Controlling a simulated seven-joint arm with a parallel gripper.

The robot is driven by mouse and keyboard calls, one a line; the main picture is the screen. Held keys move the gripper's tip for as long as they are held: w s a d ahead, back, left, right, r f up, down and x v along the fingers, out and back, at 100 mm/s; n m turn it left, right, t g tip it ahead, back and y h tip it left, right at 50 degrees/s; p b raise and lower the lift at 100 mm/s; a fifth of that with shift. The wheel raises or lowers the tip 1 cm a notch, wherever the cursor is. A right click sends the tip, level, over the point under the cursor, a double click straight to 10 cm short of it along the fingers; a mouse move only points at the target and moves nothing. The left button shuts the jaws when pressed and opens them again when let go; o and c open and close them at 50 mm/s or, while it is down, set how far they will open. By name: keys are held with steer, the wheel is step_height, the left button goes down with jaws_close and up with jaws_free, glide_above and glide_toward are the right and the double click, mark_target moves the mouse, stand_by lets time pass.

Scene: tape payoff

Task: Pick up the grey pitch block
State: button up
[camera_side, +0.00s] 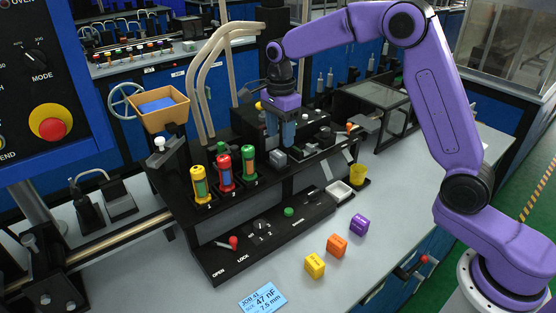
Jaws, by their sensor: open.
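A small grey block (278,158), which I take to be the grey pitch block, sits on the black machine's upper deck, right of the green-capped cylinder. My gripper (280,143) points down, with its blue-grey fingers just above or beside this block in the picture. The fingers are open, and I see nothing held between them. From this angle I cannot tell whether the fingers straddle the block or stand behind it.
Yellow (315,265), orange (337,246) and purple (359,224) blocks lie on the grey bench right of the machine. Yellow, red and green cylinders (224,172) stand left of my gripper. A blue job card (262,299) lies in front. A yellow cup (358,174) stands at right.

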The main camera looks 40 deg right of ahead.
mark_target(278, 153)
steer(key=shift+a+f, duration=0.15)
steer(key=shift+f, duration=1.25)
steer(key=shift+a+f, duration=0.15)
steer(key=shift+f, duration=1.25)
jaws_close()
steer(key=shift+r, duration=0.1)
